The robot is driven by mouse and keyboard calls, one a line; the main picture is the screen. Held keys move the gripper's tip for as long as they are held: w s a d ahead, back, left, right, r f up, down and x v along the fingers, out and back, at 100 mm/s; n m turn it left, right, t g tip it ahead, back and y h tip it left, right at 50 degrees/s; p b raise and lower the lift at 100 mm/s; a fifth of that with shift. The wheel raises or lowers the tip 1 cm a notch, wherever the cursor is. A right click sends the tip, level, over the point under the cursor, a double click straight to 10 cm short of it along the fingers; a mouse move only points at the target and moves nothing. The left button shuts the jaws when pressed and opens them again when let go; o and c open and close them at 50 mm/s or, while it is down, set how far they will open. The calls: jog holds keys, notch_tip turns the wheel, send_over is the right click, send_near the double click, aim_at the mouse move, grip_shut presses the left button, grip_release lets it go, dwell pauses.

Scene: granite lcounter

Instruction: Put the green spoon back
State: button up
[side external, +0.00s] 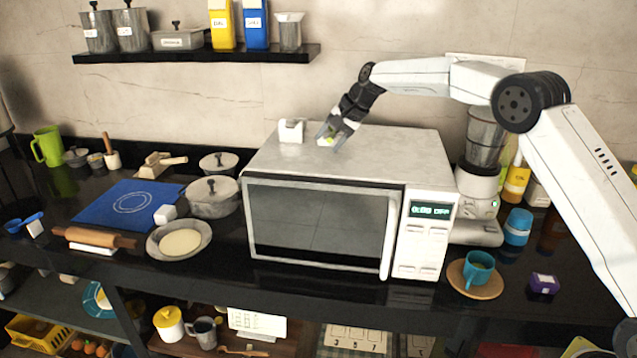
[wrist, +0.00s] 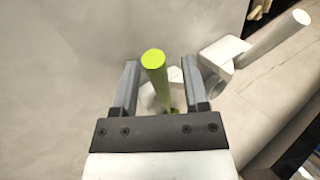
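The green spoon (wrist: 154,75) shows in the wrist view as a green handle pointing up toward the camera, between my gripper's two fingers. Gaps show on both sides of it, so my gripper (wrist: 160,80) is open around the spoon and not closed on it. A pale shape (wrist: 176,74) lies behind the handle; the spoon's lower end is hidden. In the side view my gripper (side external: 331,142) points down over the top of the microwave (side external: 390,148), fingers apart. A small green and white patch (side external: 325,141) shows between the fingertips.
A white holder (side external: 291,131) stands on the microwave left of my gripper. A shelf (side external: 200,55) with canisters hangs behind. Lidded pots (side external: 212,198) stand left of the microwave, a blender (side external: 480,180) right. A teal cup (side external: 479,266) sits in front. Most of the microwave top is clear.

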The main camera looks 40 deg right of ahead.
jog(key=shift+r, duration=0.15)
jog(key=v, duration=0.7)
jog(key=shift+s+r, duration=0.15)
jog(key=shift+r, duration=0.1)
jog(key=shift+s+d, duration=0.1)
jog(key=s+a+f+n+g, duration=0.1)
jog(key=s+a, duration=0.1)
jog(key=s, duration=0.1)
jog(key=s+a+f+n+g, duration=0.1)
jog(key=s+a, duration=0.1)
jog(key=s, duration=0.1)
jog(key=s+a+f+n+g+h, duration=0.1)
jog(key=s+a+g, duration=0.1)
jog(key=s, duration=0.1)
jog(key=shift+f, duration=0.35)
jog(key=s+f+n+h, duration=0.1)
jog(key=s+f+n, duration=0.1)
jog(key=s+f, duration=0.3)
jog(key=s+d+f+n+t+h, duration=0.1)
jog(key=s+f, duration=0.4)
jog(key=s, duration=0.7)
jog(key=s+f+n+h, duration=0.1)
jog(key=s+f+n, duration=0.3)
jog(key=s, duration=0.4)
jog(key=shift+s+d+f, duration=0.25)
jog(key=shift+s+f, duration=0.1)
jog(key=shift+f, duration=0.3)
